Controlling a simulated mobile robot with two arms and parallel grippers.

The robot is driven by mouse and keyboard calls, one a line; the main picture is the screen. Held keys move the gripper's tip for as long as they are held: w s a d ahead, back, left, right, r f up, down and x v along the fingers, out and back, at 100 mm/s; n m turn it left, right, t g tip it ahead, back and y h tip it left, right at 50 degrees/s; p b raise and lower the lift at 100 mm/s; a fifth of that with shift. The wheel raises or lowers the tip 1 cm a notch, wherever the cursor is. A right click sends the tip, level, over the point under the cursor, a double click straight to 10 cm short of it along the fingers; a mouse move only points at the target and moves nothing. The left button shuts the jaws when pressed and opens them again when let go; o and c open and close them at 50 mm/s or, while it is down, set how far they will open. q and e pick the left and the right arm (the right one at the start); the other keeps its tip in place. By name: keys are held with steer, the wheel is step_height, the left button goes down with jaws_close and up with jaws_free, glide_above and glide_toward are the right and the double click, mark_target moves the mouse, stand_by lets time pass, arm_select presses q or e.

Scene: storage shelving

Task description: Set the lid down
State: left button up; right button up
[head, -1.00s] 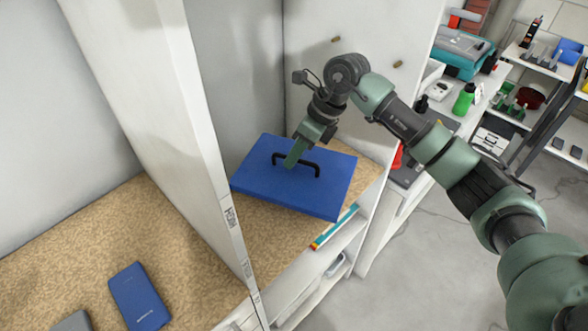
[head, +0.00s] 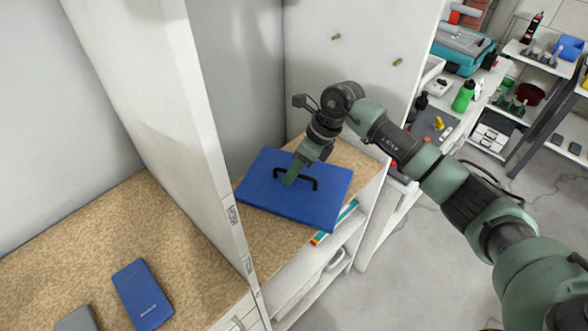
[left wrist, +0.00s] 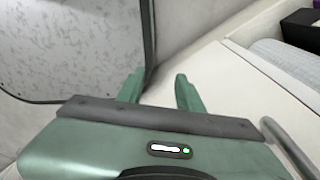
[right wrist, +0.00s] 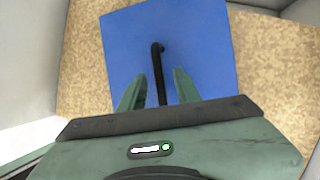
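The blue lid (head: 262,191) with its black bar handle (head: 308,176) is flat over the cork-topped shelf, inside the right-hand bay. It looks to be resting on the cork, though its underside is hidden. My right gripper (head: 291,179) is at the handle from above. In the right wrist view, the handle (right wrist: 158,62) runs between the right gripper's fingers (right wrist: 159,78), with a visible gap on each side, over the blue lid (right wrist: 205,40). My left gripper (left wrist: 158,78) is open and empty in the left wrist view, and outside the head view.
A white divider panel (head: 175,110) stands left of the lid. Beyond it a blue box (head: 142,294) and a grey item (head: 76,320) lie on cork. A pegged white panel (head: 360,70) rises behind. Cork (head: 270,235) is bare in front of the lid.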

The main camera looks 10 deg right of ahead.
steer(key=b+v, duration=0.3)
steer(key=v, duration=0.9)
stand_by(0.4)
